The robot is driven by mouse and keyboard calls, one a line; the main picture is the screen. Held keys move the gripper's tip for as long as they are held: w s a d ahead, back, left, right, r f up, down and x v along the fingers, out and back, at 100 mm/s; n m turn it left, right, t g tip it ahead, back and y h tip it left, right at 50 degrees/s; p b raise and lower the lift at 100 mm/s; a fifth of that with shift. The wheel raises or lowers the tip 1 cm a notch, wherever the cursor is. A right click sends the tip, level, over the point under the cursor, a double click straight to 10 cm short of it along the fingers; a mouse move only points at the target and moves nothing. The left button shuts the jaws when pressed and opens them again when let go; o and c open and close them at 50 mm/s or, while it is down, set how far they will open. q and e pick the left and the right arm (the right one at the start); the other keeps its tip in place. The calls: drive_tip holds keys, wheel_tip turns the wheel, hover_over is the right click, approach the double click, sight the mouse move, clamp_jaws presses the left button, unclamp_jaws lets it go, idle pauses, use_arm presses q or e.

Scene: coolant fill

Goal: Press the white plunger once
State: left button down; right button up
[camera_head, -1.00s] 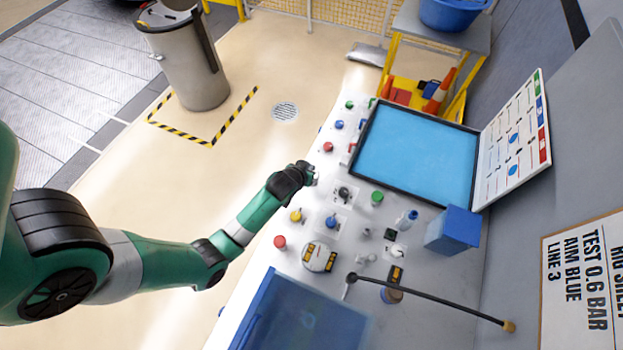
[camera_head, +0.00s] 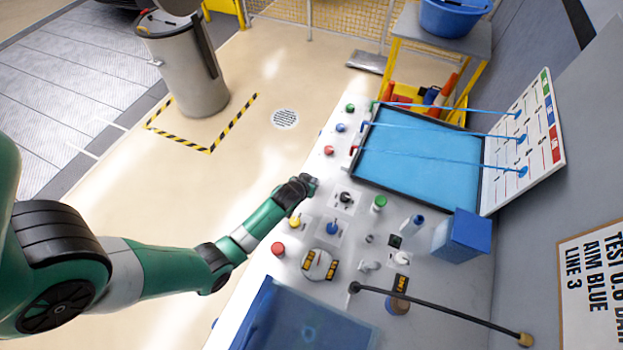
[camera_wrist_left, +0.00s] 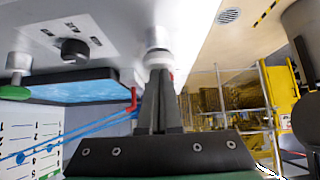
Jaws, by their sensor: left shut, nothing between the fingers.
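The white plunger (camera_wrist_left: 157,40) shows in the left wrist view as a round, pale cylinder directly ahead of the fingertips. My left gripper (camera_head: 311,183) is at the near edge of the white panel (camera_head: 300,330) in the head view, where it hides the plunger. In the left wrist view its fingers (camera_wrist_left: 158,72) are shut and empty, with their tips at the plunger's face. They look in contact, but I cannot tell how far the plunger is pressed in. My right gripper is not in view.
Blue streams (camera_head: 450,131) cross the blue basin (camera_head: 415,165) to the white chart board (camera_head: 525,140). A thin black rod (camera_head: 440,311) crosses the front.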

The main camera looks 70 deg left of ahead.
use_arm(q)
drive_tip(key=shift+s+f, duration=0.1)
drive_tip(key=shift+f, duration=0.2)
wheel_tip(320, 180, up, 6)
drive_tip(key=p, duration=0.5)
drive_tip(key=shift+f, duration=0.25)
drive_tip(key=p+v, duration=0.4)
drive_tip(key=v, duration=0.5)
drive_tip(key=shift+d+f, duration=0.15)
drive_tip(key=shift+d, duration=0.05)
drive_tip(key=shift+s, duration=0.1)
